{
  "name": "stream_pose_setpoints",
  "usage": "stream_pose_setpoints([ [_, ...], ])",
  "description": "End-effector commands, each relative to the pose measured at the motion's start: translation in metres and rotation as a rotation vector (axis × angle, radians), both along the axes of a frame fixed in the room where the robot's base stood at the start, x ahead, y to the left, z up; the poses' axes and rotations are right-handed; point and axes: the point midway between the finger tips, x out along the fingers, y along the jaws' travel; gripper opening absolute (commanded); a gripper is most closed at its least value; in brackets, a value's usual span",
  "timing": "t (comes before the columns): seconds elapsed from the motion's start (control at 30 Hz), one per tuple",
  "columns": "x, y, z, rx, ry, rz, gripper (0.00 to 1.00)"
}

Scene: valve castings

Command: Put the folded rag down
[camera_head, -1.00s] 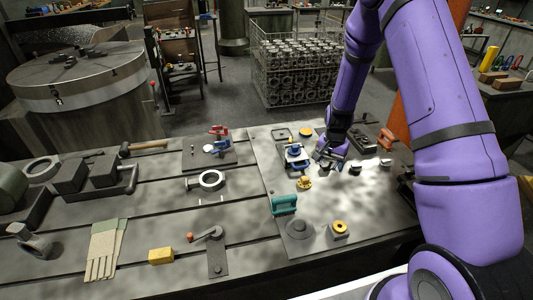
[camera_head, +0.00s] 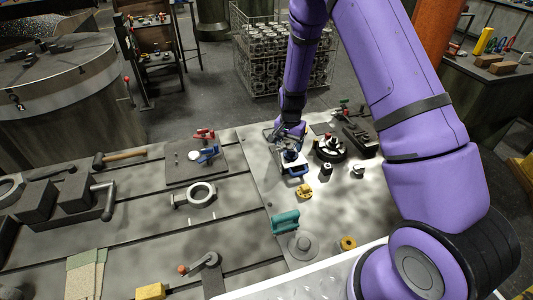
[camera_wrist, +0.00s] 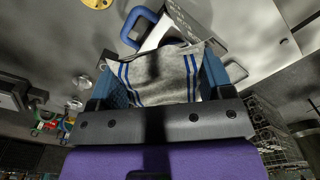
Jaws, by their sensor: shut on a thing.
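The folded rag (camera_wrist: 155,80), grey with blue stripes, is between the blue fingers of my gripper (camera_wrist: 163,82) in the wrist view. The gripper is shut on it, and the rag's upper edge sticks out past the fingertips. In the head view my gripper (camera_head: 287,135) is low over the back of the right-hand plate, just behind a blue-handled item (camera_head: 294,168). The rag is hard to make out there. In the wrist view a blue handle (camera_wrist: 136,22) and a pale block lie just beyond the rag. I cannot tell whether the rag touches them.
A yellow part (camera_head: 304,191), a teal-handled tool (camera_head: 285,222) and a dark round fixture (camera_head: 329,148) stand around the plate. A small plate with red and blue clamps (camera_head: 197,160) is to the left. A wire crate of castings (camera_head: 262,65) stands behind. Bare plate shows at front right.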

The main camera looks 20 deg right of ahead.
Motion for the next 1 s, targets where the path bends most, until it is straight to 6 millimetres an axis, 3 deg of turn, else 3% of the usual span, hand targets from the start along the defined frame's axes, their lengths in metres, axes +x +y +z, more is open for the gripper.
stream_pose_setpoints([
  [0.1,0.008,0.027,-0.003,0.000,0.000,0.004,0.44],
  [0.3,0.018,0.055,-0.006,-0.001,0.001,0.001,0.44],
  [0.6,0.024,0.076,-0.007,0.000,0.000,0.002,0.44],
  [0.8,0.023,0.073,-0.039,0.000,0.003,-0.001,0.44],
  [1.0,0.023,0.073,-0.042,0.000,0.000,-0.001,0.44],
])
